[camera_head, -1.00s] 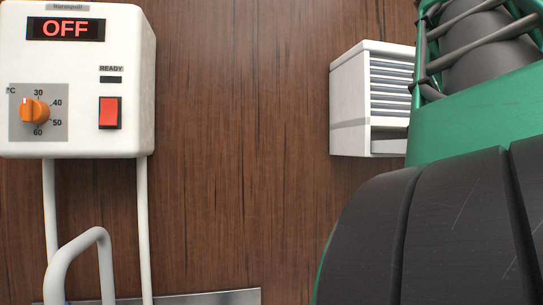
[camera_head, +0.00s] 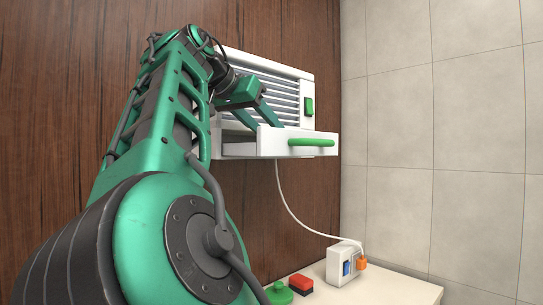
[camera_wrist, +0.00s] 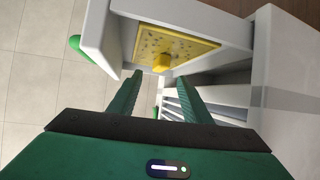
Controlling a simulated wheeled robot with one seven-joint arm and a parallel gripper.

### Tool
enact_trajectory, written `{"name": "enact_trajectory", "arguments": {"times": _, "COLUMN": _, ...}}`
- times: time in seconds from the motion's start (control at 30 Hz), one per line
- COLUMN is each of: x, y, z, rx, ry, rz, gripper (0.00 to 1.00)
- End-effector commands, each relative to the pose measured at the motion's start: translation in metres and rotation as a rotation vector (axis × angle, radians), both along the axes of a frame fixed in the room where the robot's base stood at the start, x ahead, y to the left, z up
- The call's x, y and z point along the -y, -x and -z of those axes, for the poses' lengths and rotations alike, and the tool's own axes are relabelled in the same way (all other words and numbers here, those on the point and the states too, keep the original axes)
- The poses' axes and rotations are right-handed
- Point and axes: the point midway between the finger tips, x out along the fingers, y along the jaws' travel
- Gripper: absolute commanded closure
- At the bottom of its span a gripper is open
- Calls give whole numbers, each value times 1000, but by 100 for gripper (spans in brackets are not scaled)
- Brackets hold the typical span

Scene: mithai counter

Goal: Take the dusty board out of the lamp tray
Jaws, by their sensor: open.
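The dusty board (camera_wrist: 192,44) is a yellow plate with dark specks and a yellow knob (camera_wrist: 162,62) at its near edge. In the wrist view it lies inside the white lamp tray (camera_wrist: 97,32). The tray is pulled out of the slatted white wall unit and also shows in the head view (camera_head: 268,150); the board is hidden there. My gripper (camera_wrist: 153,80) is open and empty. Its two fingers point toward the knob, which appears just beyond the fingertips; I cannot tell the exact gap. In the head view my gripper (camera_head: 274,117) is at the tray.
The slatted lamp unit (camera_head: 300,75) has a green switch (camera_head: 309,106); the tray front carries a green handle (camera_head: 312,142). A white cable hangs to a socket box (camera_head: 340,265) on a counter (camera_head: 390,290) below. Red (camera_head: 300,281) and green (camera_head: 279,292) items lie there. A tiled wall (camera_head: 440,120) stands right.

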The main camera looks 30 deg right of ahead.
Motion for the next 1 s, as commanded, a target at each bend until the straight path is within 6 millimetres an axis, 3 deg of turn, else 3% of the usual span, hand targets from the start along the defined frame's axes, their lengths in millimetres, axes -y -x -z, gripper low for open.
{"name": "enact_trajectory", "arguments": {"times": 0.43, "x": 37, "y": -18, "z": 25, "rx": -1, "ry": 1, "rz": 0, "gripper": 56}}
{"name": "enact_trajectory", "arguments": {"times": 0.77, "x": 42, "y": -20, "z": 28, "rx": 0, "ry": 1, "rz": 0, "gripper": 56}}
{"name": "enact_trajectory", "arguments": {"times": 0.93, "x": 42, "y": -20, "z": 28, "rx": 0, "ry": 1, "rz": 0, "gripper": 94}}
{"name": "enact_trajectory", "arguments": {"times": 0.97, "x": 42, "y": -20, "z": 28, "rx": 0, "ry": 1, "rz": 0, "gripper": 100}}
{"name": "enact_trajectory", "arguments": {"times": 1.0, "x": 42, "y": -20, "z": 28, "rx": 0, "ry": 1, "rz": 0, "gripper": 100}}
